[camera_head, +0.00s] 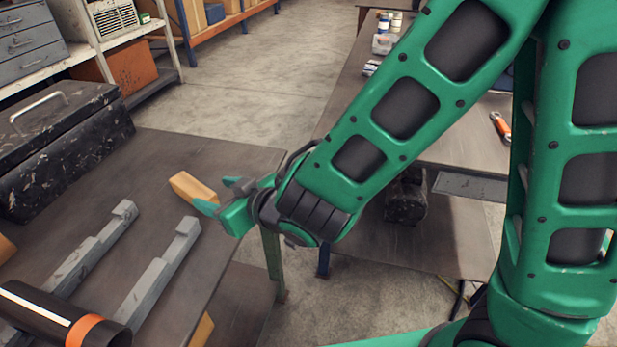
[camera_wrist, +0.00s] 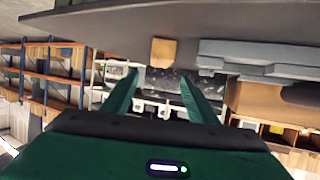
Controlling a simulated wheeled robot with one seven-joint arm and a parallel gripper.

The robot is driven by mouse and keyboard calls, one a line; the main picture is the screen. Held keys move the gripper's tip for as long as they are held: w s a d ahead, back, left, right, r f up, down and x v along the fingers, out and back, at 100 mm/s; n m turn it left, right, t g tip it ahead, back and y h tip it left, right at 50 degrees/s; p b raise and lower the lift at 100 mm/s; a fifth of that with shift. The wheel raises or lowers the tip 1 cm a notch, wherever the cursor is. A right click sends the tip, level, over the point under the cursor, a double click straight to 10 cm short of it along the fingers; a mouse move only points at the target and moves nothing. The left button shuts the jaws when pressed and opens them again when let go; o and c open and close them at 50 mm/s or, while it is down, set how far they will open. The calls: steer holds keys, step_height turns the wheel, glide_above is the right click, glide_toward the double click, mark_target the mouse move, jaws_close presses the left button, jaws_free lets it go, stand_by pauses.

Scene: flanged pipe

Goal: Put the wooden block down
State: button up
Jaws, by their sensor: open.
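The wooden block (camera_head: 190,187) is light tan and rests on the dark tabletop near its right edge. In the wrist view the block (camera_wrist: 163,52) shows against the tabletop, which appears upside down along the top of the picture. My gripper (camera_head: 218,196) is green and comes in from the right, low over the table edge. Its fingers are apart, with nothing held between them. In the wrist view the fingertips (camera_wrist: 158,74) lie to either side of the block's line, with the block beyond them. The exact gap between fingertips and block is hard to tell.
Two grey stepped supports (camera_head: 160,280) lie on the table (camera_head: 225,152), with a black pipe with an orange band (camera_head: 85,330) at the lower left. A black toolbox (camera_head: 60,140) stands at the back left. A second bench (camera_head: 455,150) stands behind my arm.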

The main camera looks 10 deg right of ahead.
steer(key=w+d+m+h, duration=0.2)
steer(key=w+d+h, duration=0.15)
steer(key=d, duration=0.65)
steer(key=w+d+m+h, duration=0.25)
steer(key=w+d, duration=0.25)
steer(key=d, duration=0.5)
steer(key=s+d+m+g+h, duration=0.1)
steer(key=s+d+m+h, duration=0.2)
steer(key=d, duration=1.1)
steer(key=s+d+m+g+h, duration=0.4)
steer(key=s+d, duration=0.6)
steer(key=d, duration=0.5)
steer(key=s+d+r+m+g+y, duration=0.1)
steer(key=s+m+g, duration=0.1)
steer(key=s, duration=0.5)
steer(key=s+d+r+m+g+y, duration=0.2)
steer(key=s, duration=0.6)
steer(key=shift+s+d+g+y, duration=0.25)
steer(key=shift+s+g+y, duration=0.05)
